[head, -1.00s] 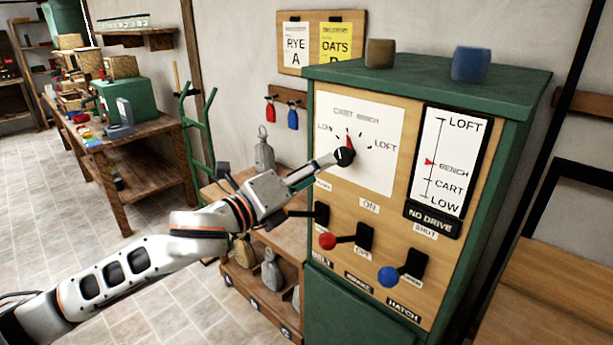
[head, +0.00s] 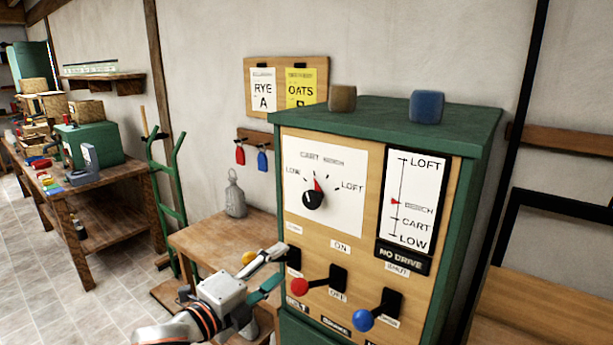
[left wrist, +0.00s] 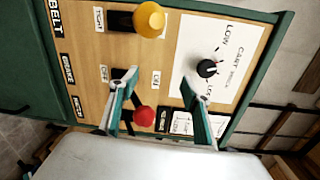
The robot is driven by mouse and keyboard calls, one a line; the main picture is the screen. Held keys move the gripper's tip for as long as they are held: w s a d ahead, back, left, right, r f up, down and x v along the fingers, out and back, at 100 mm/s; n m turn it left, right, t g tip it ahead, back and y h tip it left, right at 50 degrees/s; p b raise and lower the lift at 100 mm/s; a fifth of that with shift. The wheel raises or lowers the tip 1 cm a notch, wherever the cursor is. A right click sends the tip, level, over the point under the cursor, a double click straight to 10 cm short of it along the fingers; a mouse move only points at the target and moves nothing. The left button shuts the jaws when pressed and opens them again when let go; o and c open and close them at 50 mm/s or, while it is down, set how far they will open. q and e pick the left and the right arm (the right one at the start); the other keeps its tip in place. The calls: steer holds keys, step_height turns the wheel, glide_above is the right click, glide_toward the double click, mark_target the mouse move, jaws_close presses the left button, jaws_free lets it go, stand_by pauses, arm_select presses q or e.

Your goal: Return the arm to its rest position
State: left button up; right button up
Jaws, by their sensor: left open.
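My left gripper (head: 278,267) is open and empty, low in front of the left part of the green cabinet's control panel. In the left wrist view its two spread fingers (left wrist: 160,85) face the panel, with the red lever knob (left wrist: 144,116) showing between them. The black dial knob (head: 313,199) with its red pointer stands clear of the gripper; it also shows in the left wrist view (left wrist: 207,68). The pointer is up, near the cart and bench marks. My right gripper is not in view.
A yellow knob (head: 249,258), the red knob (head: 299,286) and a blue knob (head: 363,320) stick out from the panel near the arm. A wooden bench (head: 213,239) with a grey weight (head: 235,197) stands left of the cabinet. Floor at far left is clear.

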arm_select(q)
steer(key=s+a+f+n+y, duration=0.25)
steer(key=f+n, duration=0.25)
steer(key=f, duration=0.3)
steer(key=s+a+f+n+g+y, duration=0.15)
steer(key=s+f+n, duration=0.25)
steer(key=f, duration=0.5)
steer(key=s+a+f+n+y, duration=0.1)
steer(key=s+a+f+n, duration=0.2)
steer(key=f+n, duration=0.35)
steer(key=s+a+f+n+g+y, duration=0.1)
steer(key=s+a+f+n, duration=0.2)
steer(key=s+f, duration=0.5)
steer(key=s+a+f+n+g+y, duration=0.1)
steer(key=s+a+f+n, duration=0.2)
steer(key=s+a+f, duration=0.2)
steer(key=s+f, duration=0.3)
steer(key=f, duration=0.1)
steer(key=shift+s+f+y, duration=0.35)
steer(key=shift+y, duration=0.05)
steer(key=shift+n+g, duration=0.25)
